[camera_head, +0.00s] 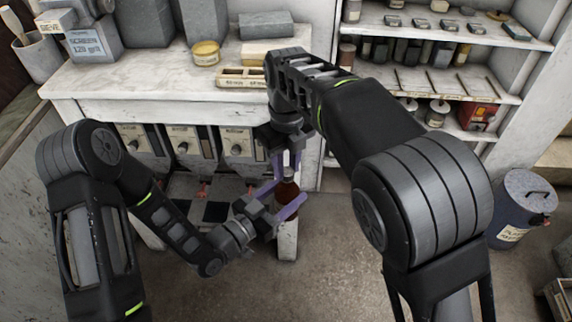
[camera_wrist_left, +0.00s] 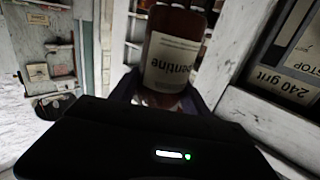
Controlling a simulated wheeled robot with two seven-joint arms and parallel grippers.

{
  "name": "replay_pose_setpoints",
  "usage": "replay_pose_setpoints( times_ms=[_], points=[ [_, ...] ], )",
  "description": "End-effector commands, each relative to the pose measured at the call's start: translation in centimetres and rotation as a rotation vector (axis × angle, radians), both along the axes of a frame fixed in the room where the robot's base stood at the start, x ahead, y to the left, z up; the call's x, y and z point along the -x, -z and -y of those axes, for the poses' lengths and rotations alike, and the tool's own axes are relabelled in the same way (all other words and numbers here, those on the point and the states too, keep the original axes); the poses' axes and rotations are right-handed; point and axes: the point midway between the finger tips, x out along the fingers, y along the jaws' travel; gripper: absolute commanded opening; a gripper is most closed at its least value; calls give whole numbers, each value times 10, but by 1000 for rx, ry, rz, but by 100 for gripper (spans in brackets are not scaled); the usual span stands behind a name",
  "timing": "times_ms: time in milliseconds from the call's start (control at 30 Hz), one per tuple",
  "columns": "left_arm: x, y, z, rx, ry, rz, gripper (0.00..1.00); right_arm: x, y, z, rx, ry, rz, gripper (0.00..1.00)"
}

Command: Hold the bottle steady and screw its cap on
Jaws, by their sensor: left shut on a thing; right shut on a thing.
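A brown bottle (camera_head: 289,189) stands upright between the purple fingers of my left gripper (camera_head: 278,200), which is shut on its body. In the left wrist view the bottle (camera_wrist_left: 177,24) shows a pale label ending in "pentine", and fingers of my left gripper flank it. My right gripper (camera_head: 286,165) points down right above the bottle and is shut at its top. A small pale part shows between the right fingers; they and the low resolution hide most of the cap. I cannot tell whether the cap is seated on the neck.
A white bench (camera_head: 150,88) stands just behind the grippers, holding a yellow tin (camera_head: 206,54) and a wooden rack (camera_head: 243,77). Grey bins (camera_head: 188,146) are under it. Shelves (camera_head: 450,84) rise at the back right, and a blue drum (camera_head: 522,205) stands at right. Floor in front is clear.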

Motion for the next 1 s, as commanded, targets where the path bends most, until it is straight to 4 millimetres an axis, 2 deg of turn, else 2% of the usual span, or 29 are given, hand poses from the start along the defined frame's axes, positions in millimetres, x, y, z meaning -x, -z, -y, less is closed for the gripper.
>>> replay_pose_setpoints(
  times_ms=[33,100,200,367,667,700,933,1000],
  points=[
    [0,-1,1,1,1,2,0,1,3,0,12,153,-3,0],
    [0,-1,1,1,1,2,0,3,11,4,27,274,-25,0],
    [-1,-2,0,2,0,6,0,4,13,6,32,384,-29,0],
    [-2,-4,0,5,-2,10,0,1,4,3,13,470,-10,0],
    [-1,-3,0,5,-2,8,0,0,1,2,3,480,-5,0],
    [-1,-3,0,4,-2,7,0,0,1,2,3,479,-5,28],
    [-1,-2,0,2,-1,4,0,0,1,2,1,478,-3,47],
    [-1,-2,0,2,0,4,0,-1,0,2,1,478,-3,49]
  ],
)
